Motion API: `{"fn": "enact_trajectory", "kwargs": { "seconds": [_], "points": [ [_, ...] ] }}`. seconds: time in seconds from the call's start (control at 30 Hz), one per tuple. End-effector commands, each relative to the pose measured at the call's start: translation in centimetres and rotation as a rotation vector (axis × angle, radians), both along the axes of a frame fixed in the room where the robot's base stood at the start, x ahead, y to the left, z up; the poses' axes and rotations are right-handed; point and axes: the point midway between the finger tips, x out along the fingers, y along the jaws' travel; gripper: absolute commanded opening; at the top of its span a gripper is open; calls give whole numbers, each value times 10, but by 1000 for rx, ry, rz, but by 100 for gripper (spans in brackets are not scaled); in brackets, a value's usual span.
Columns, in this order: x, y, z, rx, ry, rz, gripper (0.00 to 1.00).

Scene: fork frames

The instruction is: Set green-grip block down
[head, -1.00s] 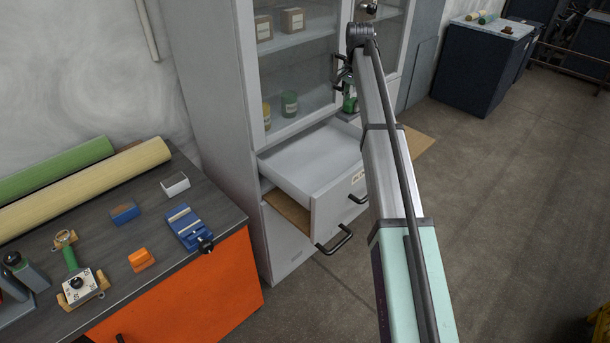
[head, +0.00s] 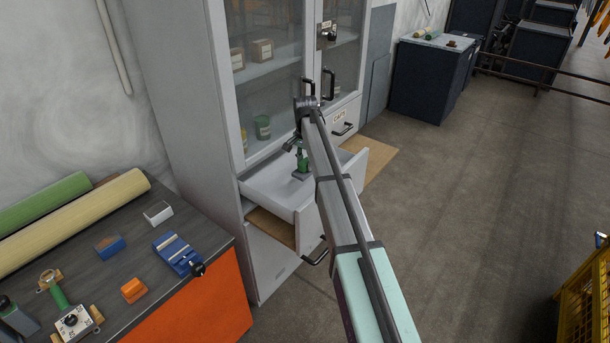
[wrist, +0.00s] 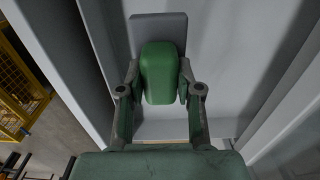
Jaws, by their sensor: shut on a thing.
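The green-grip block shows its green grip (wrist: 160,72) between the two fingers of my gripper (wrist: 160,85) in the wrist view. A grey block part (wrist: 158,20) shows beyond the grip. In the head view the green-grip block (head: 301,174) is at the open drawer (head: 270,183) of the grey cabinet, below my wrist. My gripper is shut on the grip. The block is over or inside the drawer; I cannot tell whether it touches the drawer floor. My arm hides part of the drawer's right side.
The cabinet's glass doors (head: 262,75) rise just behind the drawer. A workbench (head: 130,255) at the left holds a blue vise (head: 178,253), an orange block (head: 133,290) and rolls. A yellow crate (head: 585,310) stands at the lower right. The floor between is clear.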

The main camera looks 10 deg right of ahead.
Motion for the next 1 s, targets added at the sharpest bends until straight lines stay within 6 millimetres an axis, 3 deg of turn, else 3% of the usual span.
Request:
{"fn": "enact_trajectory", "kwargs": {
  "seconds": [0.1,0.37,0.63,1.0],
  "points": [
    [-1,0,-17,0,1,0,0],
    [0,0,-33,0,0,0,0],
    [0,0,-66,0,1,0,0],
    [0,0,-72,0,0,0,0]
  ]
}}
